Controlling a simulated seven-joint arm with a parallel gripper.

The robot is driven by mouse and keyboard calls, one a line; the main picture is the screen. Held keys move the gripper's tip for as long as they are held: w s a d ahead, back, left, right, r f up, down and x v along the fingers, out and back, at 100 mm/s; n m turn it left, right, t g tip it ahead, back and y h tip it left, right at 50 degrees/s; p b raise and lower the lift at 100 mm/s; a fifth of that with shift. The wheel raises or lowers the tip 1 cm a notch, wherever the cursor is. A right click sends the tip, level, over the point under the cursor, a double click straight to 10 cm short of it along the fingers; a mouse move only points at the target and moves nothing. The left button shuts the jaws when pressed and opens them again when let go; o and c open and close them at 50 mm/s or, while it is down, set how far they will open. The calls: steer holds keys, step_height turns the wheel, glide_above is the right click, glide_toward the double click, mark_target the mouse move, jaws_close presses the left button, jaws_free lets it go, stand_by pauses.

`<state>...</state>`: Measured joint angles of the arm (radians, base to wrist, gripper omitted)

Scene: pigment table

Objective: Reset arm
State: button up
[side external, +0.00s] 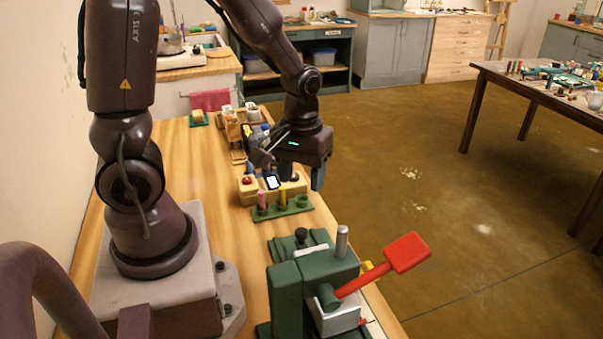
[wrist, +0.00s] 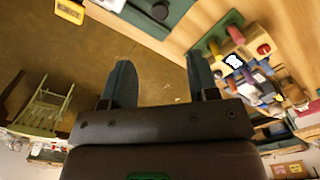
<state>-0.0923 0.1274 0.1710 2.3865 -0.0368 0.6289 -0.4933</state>
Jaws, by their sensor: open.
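My gripper (side external: 290,178) hangs over the right edge of the wooden table (side external: 172,150), above and beside a wooden block with a red button. In the wrist view the two fingers of my gripper (wrist: 160,80) stand wide apart with nothing between them. Only floor shows in the gap. In the side view the near finger points down, and the jaws hide part of the block behind them.
A green press with a red lever (side external: 405,253) stands at the table's near end. A green peg holder (side external: 285,211) with coloured pegs sits by the button block (side external: 246,184). Bottles and wooden racks stand farther back. Open floor (side external: 400,150) lies right of the table.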

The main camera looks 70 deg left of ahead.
steer(key=s+d+r+m+t, duration=0.2)
steer(key=s+d+r+m, duration=0.1)
steer(key=r, duration=0.5)
steer(key=s+d+r+m+t, duration=0.3)
steer(key=r+m, duration=0.3)
steer(key=r, duration=0.2)
steer(key=shift+d+r+t, duration=0.2)
steer(key=shift+d+t, duration=0.1)
steer(key=shift+d, duration=0.05)
